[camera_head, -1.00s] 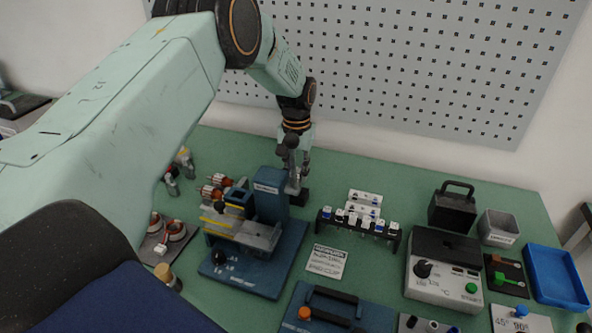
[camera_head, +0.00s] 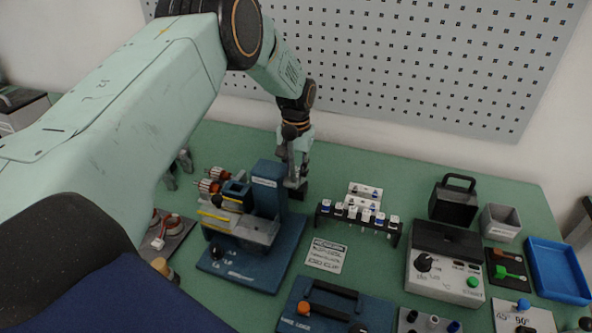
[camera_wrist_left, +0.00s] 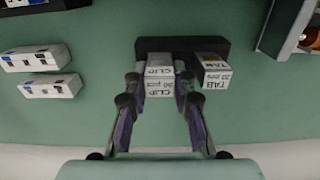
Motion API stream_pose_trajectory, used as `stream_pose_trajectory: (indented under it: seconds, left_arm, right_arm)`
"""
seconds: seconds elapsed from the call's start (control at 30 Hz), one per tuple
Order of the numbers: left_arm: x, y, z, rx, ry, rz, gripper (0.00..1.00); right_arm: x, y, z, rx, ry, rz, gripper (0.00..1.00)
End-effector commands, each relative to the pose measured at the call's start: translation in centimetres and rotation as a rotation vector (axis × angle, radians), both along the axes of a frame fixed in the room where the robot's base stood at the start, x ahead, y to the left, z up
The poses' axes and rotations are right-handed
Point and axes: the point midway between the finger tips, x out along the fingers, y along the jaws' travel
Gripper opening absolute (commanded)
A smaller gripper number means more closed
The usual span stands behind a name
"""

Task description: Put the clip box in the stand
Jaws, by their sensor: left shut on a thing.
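The clip box (camera_wrist_left: 159,86) is a small white box marked CLIP, seen in the left wrist view. My left gripper (camera_wrist_left: 159,92) is shut on it, one finger on each side; in the head view this gripper (camera_head: 296,177) is low behind the blue fixture. The black stand (camera_wrist_left: 182,46) lies just past the clip box, and a white TAB box (camera_wrist_left: 216,77) sits at its right part. The clip box is at the stand's left part; I cannot tell how deep it sits. In the head view the stand (camera_head: 299,192) is mostly hidden. My right gripper is not seen.
The blue fixture (camera_head: 268,192) stands close in front of my left gripper. A black rack of small vials (camera_head: 358,222) and white blocks (camera_wrist_left: 47,87) are to one side. The pegboard (camera_head: 400,60) rises behind. Green bench beside the stand is clear.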

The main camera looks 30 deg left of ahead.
Motion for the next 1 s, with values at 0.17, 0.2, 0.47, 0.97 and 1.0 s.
stream_pose_trajectory:
  seconds: [0.17,0.2,0.47,0.97,1.0]
  left_arm:
    - [-0.02,-0.09,-0.20,0.000,0.002,0.000,0.00]
    - [-0.04,-0.10,-0.23,0.000,0.002,0.000,0.00]
    - [0.00,-0.08,-0.19,0.000,0.001,-0.001,0.36]
    - [0.19,-0.03,0.09,0.001,-0.005,0.000,0.52]
    - [0.21,-0.03,0.33,0.001,-0.006,0.000,0.52]
  right_arm:
    - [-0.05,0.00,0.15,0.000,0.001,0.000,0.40]
    - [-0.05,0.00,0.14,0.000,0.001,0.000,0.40]
    - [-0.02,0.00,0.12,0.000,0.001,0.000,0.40]
    - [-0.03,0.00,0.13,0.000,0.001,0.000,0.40]
    - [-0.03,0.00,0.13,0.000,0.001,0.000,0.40]
